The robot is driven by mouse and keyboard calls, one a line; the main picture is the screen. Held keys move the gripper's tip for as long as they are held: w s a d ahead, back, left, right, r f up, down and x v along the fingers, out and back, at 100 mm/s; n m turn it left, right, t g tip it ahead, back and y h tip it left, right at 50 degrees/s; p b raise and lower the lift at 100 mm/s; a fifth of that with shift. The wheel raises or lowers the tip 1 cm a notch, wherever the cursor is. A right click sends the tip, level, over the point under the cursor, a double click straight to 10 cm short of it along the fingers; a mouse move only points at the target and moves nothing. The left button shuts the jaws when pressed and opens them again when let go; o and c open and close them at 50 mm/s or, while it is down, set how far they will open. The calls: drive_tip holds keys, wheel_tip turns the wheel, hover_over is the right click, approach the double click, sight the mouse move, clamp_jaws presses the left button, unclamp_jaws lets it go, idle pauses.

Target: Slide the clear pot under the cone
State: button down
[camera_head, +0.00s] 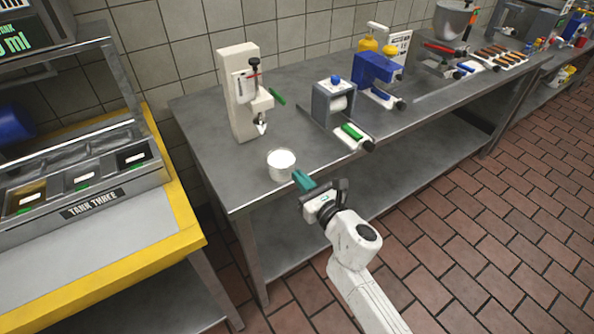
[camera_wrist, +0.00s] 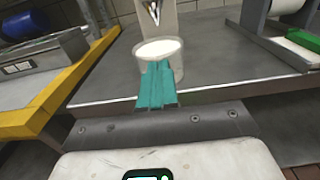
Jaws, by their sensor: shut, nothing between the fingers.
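The clear pot (camera_head: 281,166) with white content stands upright near the front edge of the steel table. It also shows in the wrist view (camera_wrist: 168,50), straight ahead of my fingers. My gripper (camera_head: 301,178) is shut, with its teal fingertips at the pot's near right side; I cannot tell whether they touch it. In the wrist view the shut fingers (camera_wrist: 156,85) overlap the pot's lower front. The cone (camera_head: 262,127) points down from the beige stand (camera_head: 238,98), behind and to the left of the pot. Its tip shows at the top of the wrist view (camera_wrist: 153,10).
The steel table (camera_head: 225,175) is bare between the pot and the stand. A grey roller device (camera_head: 333,103) with a green-handled tray stands to the right, and a blue device (camera_head: 377,72) beyond it. A yellow-edged counter (camera_head: 172,185) is at the left.

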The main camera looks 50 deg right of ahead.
sight(276, 151)
drive_tip(key=shift+x, duration=1)
drive_tip(key=b+x, duration=0.1)
drive_tip(key=x, duration=1)
drive_tip(key=shift+s+f, duration=0.1)
drive_tip(key=shift+s, duration=0.05)
